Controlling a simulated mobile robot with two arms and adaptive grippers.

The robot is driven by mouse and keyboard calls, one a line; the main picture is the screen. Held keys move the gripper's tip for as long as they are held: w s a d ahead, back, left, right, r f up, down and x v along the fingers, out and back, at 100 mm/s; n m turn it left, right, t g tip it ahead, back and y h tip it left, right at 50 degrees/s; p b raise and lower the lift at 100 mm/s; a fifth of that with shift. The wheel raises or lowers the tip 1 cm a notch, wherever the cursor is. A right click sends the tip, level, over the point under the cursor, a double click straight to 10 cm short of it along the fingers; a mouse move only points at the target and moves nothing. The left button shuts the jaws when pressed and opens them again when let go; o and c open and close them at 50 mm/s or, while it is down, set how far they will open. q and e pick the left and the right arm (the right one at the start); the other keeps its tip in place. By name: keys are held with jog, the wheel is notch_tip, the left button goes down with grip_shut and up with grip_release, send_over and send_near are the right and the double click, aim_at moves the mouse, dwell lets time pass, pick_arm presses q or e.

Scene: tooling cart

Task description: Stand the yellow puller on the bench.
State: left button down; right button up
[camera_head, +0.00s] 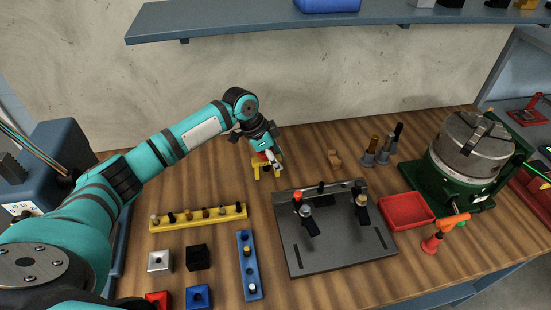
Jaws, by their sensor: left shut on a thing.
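The yellow puller (257,170) is at the back middle of the wooden bench (210,160), just behind the dark grey plate. It is small in the picture, with a yellow body and a bit of red near the gripper. My left gripper (270,161) reaches down to it from above and is shut on it. The fingers hide part of the puller. Its lower yellow parts look close to the bench top, but I cannot tell whether they touch it. My right gripper is not in view.
A dark grey fixture plate (330,254) stands in front of the puller. A yellow peg rail (197,217), a blue rail (243,274) and several blocks lie front left. A red tray (405,211) and green-based round machine (470,150) stand right. A shelf (240,23) hangs above.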

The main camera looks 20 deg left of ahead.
pick_arm(q)
jog(key=shift+w+f, duration=0.1)
jog(key=shift+f, duration=0.3)
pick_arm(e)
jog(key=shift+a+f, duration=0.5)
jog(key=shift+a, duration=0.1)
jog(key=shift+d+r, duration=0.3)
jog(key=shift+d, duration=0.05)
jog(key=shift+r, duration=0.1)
pick_arm(q)
jog(key=shift+p, duration=0.6)
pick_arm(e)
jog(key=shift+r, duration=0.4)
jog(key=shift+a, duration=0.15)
pick_arm(q)
jog(key=shift+f, duration=1.15)
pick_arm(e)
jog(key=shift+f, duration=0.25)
